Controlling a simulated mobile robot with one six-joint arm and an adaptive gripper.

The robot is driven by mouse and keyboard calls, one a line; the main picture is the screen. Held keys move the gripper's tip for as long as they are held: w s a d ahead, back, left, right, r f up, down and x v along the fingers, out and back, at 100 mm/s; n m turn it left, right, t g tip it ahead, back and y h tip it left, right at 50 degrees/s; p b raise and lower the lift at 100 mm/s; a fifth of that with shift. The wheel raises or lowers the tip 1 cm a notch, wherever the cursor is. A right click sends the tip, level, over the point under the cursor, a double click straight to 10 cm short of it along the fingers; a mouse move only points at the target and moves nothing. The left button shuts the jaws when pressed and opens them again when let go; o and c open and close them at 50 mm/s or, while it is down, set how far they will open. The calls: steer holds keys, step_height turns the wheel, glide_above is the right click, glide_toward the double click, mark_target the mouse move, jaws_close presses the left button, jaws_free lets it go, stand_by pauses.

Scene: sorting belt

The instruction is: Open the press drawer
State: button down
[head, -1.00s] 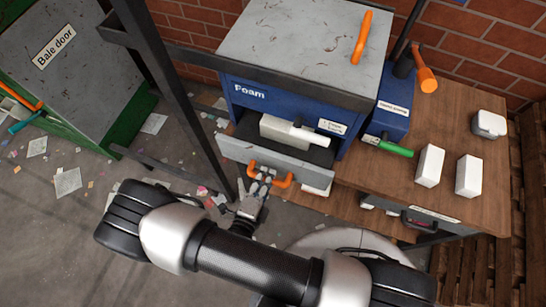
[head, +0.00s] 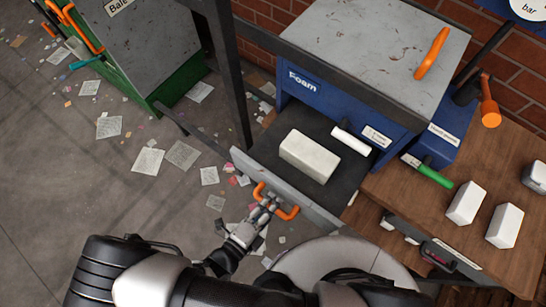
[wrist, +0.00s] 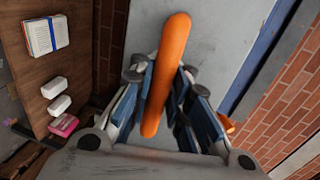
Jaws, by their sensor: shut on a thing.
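The press drawer's grey front panel (head: 318,217) stands well out from the blue press (head: 340,100) marked "Foam". Its dark tray (head: 272,146) shows with a white block (head: 310,157) lying on it. My gripper (head: 268,203) is shut on the orange drawer handle (head: 291,214) at the front panel. In the wrist view the orange handle (wrist: 165,75) runs between my gripper's fingers (wrist: 163,92). The fingers hide part of the handle in the head view.
A wooden bench (head: 425,207) stands right of the press with white blocks (head: 466,203) and a green handle (head: 433,176). A dark post (head: 232,75) rises left of the drawer. The green bale box (head: 172,85) is at the back left. Paper scraps litter the floor.

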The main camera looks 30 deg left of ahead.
steer(key=shift+r, duration=0.15)
steer(key=c, duration=1.5)
jaws_free()
steer(key=shift+c, duration=0.2)
steer(key=v, duration=1.2)
steer(key=shift+d, duration=0.1)
